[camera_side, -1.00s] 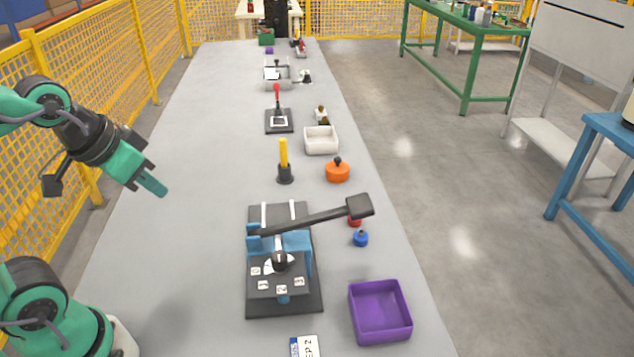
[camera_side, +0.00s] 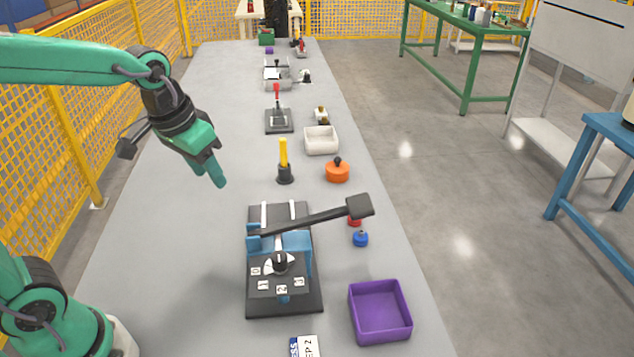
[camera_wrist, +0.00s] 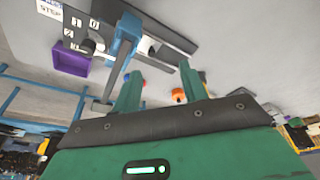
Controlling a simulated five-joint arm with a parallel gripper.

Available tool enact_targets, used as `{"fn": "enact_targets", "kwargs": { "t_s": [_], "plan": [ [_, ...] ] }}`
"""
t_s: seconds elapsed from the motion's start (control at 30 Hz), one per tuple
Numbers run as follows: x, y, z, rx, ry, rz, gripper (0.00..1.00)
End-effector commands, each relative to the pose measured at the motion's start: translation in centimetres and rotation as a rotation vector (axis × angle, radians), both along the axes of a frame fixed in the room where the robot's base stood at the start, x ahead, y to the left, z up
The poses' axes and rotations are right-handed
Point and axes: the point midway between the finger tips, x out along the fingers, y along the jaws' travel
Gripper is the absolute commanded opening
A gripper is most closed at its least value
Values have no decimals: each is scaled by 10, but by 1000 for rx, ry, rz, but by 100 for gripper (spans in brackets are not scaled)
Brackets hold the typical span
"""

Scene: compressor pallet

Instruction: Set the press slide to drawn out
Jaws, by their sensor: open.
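The press (camera_side: 284,303) stands on the grey table in the side view, with a dark base and two white rails at its back. Its blue frame (camera_side: 298,243) carries a long black lever (camera_side: 318,217) ending in a block on the right. In front are a dial knob (camera_side: 279,262) and number labels. I cannot clearly tell the slide's position. My gripper (camera_side: 219,180) is open and empty, above the table, left of and beyond the press, pointing down. In the wrist view the press (camera_wrist: 123,48) shows beyond my open gripper (camera_wrist: 160,82).
A purple tray (camera_side: 380,284) stands right of the press. A blue knobbed piece (camera_side: 361,239) and a red one are near the lever's end. A yellow-handled tool (camera_side: 284,165), an orange lidded pot (camera_side: 337,173) and a white bin (camera_side: 321,149) stand behind. The table's left side is clear.

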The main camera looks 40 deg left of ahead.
Motion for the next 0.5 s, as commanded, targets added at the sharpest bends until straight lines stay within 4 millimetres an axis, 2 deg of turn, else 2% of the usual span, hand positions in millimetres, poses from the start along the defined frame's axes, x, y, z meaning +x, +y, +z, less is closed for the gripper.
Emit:
{"fn": "enact_targets", "kwargs": {
  "t_s": [0.27, 0.5],
  "plan": [
    [45, -12, -28, 0, 99, -2, 43],
    [79, -24, -61, 5, 180, -1, 43]
  ]
}}
